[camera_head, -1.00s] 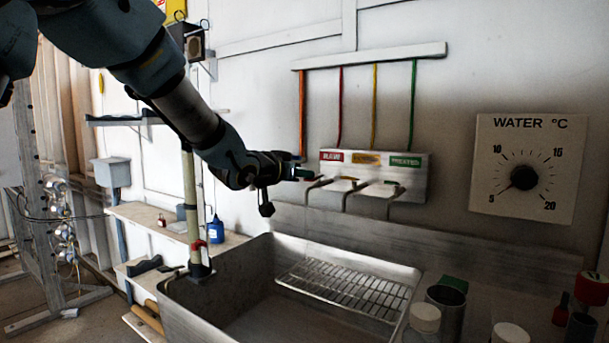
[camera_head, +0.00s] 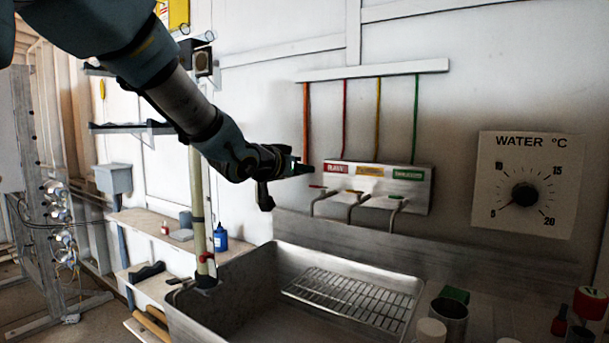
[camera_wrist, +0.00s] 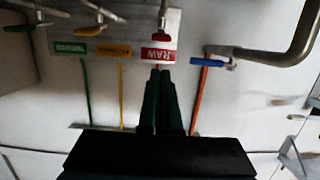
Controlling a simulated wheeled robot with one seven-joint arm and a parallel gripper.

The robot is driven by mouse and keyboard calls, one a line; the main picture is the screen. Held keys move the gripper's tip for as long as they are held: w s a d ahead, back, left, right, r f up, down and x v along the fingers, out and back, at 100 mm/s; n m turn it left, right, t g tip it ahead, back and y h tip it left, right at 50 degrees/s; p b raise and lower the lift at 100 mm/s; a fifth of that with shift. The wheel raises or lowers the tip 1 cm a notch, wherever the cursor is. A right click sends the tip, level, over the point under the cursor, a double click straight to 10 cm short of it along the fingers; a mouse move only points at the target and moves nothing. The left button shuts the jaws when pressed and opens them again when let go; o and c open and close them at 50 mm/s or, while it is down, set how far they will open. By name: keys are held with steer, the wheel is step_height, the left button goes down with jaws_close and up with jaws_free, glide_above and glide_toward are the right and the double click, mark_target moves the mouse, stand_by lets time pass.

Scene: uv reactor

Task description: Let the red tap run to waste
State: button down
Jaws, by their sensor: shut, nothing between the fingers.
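The red tap (camera_head: 318,196) is the left one of three hooked taps on a steel panel, below the red RAW label (camera_head: 336,169). In the upside-down wrist view its red handle (camera_wrist: 161,37) stands just beyond the RAW label (camera_wrist: 158,55). My gripper (camera_head: 311,170) is shut and empty, just left of the RAW label and above the tap handle. In the wrist view its fingertips (camera_wrist: 160,69) are together near the label, apart from the handle. No water stream is visible at the spout. The steel sink (camera_head: 262,265) lies below.
Yellow (camera_head: 370,171) and green (camera_head: 408,174) labelled taps stand close on the right. A blue lever (camera_wrist: 207,62) on a thick pipe is beside the red tap in the wrist view. A wire rack, cups and bottles sit at the sink's right. A temperature dial (camera_head: 525,190) is on the wall.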

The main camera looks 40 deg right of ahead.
steer(key=v, duration=0.8)
steer(key=shift+f, duration=0.25)
steer(key=shift+s, duration=0.1)
stand_by(0.3)
